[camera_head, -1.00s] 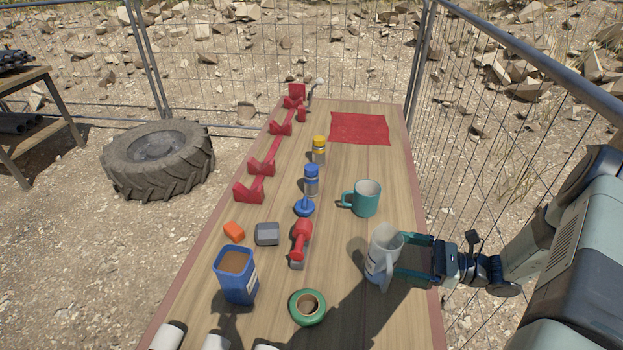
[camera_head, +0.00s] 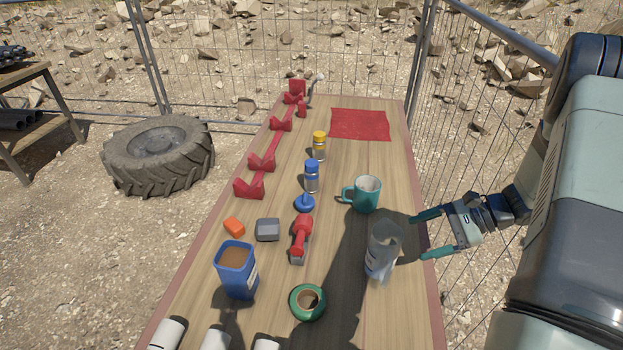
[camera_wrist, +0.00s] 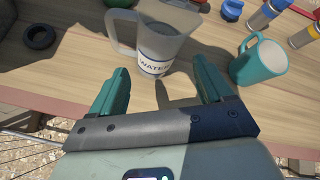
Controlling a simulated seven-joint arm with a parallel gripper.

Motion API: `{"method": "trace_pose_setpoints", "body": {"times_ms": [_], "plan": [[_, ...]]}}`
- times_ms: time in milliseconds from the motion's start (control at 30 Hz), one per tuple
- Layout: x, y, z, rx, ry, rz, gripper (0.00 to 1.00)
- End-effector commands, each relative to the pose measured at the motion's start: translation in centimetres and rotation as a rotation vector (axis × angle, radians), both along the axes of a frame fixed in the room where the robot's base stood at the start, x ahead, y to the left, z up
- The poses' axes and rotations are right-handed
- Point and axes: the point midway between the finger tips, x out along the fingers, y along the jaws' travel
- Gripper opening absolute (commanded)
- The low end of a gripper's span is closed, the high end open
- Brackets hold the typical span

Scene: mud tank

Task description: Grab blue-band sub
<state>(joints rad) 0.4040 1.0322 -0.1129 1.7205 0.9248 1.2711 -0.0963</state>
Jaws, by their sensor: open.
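A small clear bottle with a blue cap and blue band (camera_head: 312,178) stands upright mid-table. In the wrist view the blue-banded bottle (camera_wrist: 263,17) is at the top right. A similar bottle with a yellow cap (camera_head: 319,146) stands behind it. My gripper (camera_head: 418,237) is open and empty at the table's right edge, its fingers pointing left. A clear jug (camera_head: 383,252) stands just beyond the fingertips. In the wrist view the jug (camera_wrist: 165,45) bears a WATER label and sits ahead of the open fingers, apart from them.
A teal mug (camera_head: 364,195) stands between my gripper and the blue-banded bottle. A blue plunger-like piece (camera_head: 304,204) and a red tool (camera_head: 301,239) lie in front of that bottle. A red cloth (camera_head: 360,125) lies flat at the back.

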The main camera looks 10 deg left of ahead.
Motion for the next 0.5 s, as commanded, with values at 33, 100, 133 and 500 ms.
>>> {"method": "trace_pose_setpoints", "body": {"times_ms": [33,100,133,500], "plan": [[0.5,0.3,-0.1,-0.104,-0.074,0.108,0.79],[1.1,0.0,-0.8,-0.236,-0.175,0.262,0.79],[1.4,-0.1,-1.1,-0.288,-0.218,0.333,0.79],[12.1,-1.0,-3.2,-0.981,-0.796,1.648,0.79]]}}
